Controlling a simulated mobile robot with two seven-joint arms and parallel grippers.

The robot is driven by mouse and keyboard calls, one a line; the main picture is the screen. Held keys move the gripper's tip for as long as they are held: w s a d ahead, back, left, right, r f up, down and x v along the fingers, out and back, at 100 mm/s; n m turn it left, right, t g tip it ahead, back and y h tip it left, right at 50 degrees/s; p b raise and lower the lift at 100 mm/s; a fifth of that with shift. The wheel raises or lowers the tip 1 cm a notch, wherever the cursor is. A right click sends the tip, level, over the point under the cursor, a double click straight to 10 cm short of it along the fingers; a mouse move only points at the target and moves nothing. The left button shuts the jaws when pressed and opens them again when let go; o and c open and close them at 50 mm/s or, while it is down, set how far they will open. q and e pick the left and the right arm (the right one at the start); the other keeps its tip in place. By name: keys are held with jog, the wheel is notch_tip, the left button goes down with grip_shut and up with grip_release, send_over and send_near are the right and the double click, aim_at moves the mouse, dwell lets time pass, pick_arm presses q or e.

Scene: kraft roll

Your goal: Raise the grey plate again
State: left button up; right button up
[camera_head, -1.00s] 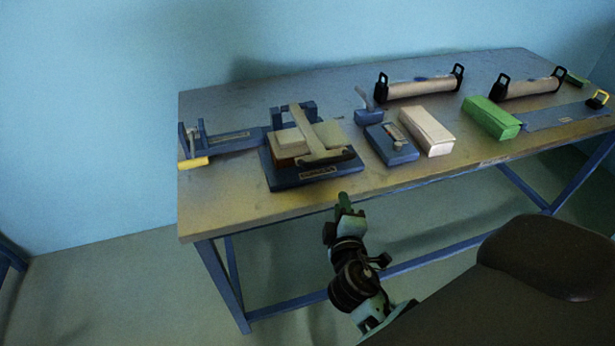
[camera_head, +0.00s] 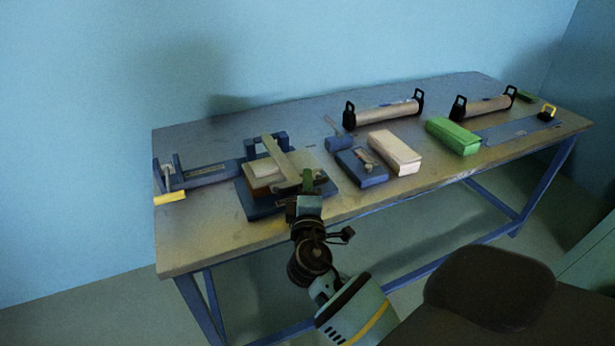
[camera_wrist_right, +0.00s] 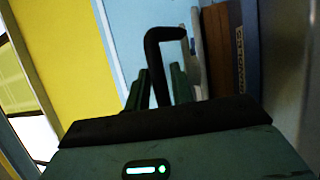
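The press stands at the table's left end on a blue base (camera_head: 262,208). Its pale grey plate (camera_head: 264,171) lies flat on a brown block, under a slanting beige arm (camera_head: 281,157). In the right wrist view the plate's edge (camera_wrist_right: 197,50) lies against the brown block (camera_wrist_right: 221,52). A black bent handle (camera_wrist_right: 164,36) sticks out beside the plate. My right gripper (camera_head: 308,178) is at the press's front right corner. In the wrist view its green fingers (camera_wrist_right: 162,84) stand apart on either side of the handle; contact is unclear. My left gripper is out of view.
A blue holder with a yellow handle (camera_head: 170,198) is left of the press. To its right are a blue box (camera_head: 361,168), a white box (camera_head: 395,152) and a green box (camera_head: 453,135). The table's front edge is clear on the left.

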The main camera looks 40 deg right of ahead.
jog(key=shift+x, duration=0.95)
grip_shut()
